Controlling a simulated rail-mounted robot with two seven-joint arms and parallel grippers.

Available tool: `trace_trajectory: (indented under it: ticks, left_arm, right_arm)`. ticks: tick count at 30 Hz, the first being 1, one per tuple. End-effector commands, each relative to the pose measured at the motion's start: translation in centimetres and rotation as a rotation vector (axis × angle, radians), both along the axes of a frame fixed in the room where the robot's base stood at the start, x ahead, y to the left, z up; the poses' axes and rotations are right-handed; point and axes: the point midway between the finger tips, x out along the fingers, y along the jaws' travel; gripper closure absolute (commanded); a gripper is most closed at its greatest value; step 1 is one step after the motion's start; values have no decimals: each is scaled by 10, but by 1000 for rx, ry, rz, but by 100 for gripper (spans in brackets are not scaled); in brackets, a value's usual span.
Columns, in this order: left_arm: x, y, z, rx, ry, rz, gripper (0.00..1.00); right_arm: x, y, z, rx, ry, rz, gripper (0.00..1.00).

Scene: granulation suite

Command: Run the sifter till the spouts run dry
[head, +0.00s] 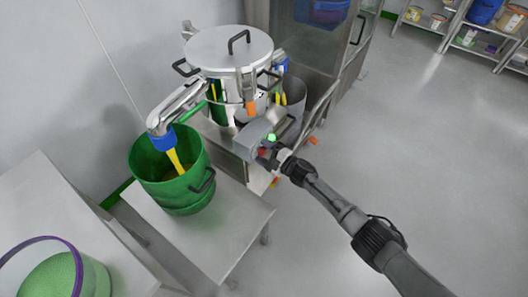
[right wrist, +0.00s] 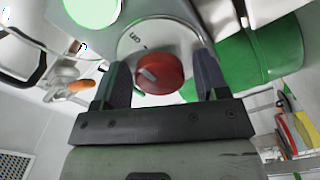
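The sifter (head: 230,50) is a round steel drum with a lid and handles, on a steel frame. Its left spout (head: 178,105) has a blue end, and a yellow stream (head: 175,160) runs from it into a green tub (head: 170,190). At the right spout (head: 281,68), yellow shows above a grey bin (head: 294,98), partly hidden. The control box (head: 262,135) has a lit green lamp (head: 271,137). My right gripper (head: 270,153) is at this box. In the right wrist view its fingers stand either side of a red knob (right wrist: 160,70), with a gap visible. My left gripper is out of view.
A steel table (head: 225,225) carries the green tub. A bench (head: 60,205) at the left holds a green container with a purple hoop (head: 75,262). A steel cabinet (head: 320,60) stands behind. Shelves (head: 470,35) are at the back right. The floor at right is clear.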

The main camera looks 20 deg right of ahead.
Motion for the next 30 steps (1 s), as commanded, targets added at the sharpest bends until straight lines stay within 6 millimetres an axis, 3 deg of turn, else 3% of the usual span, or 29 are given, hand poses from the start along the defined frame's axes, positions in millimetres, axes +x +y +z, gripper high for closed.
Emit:
trace_trajectory:
  ticks: [8, 13, 30]
  left_arm:
    - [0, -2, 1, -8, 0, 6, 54]
    - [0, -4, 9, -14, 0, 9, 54]
    - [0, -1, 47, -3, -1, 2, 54]
  right_arm:
    - [0, 0, 0, -1, -1, 0, 28]
    - [-10, -8, 2, -2, 1, 0, 28]
    - [-95, -65, 2, -1, 0, 0, 28]
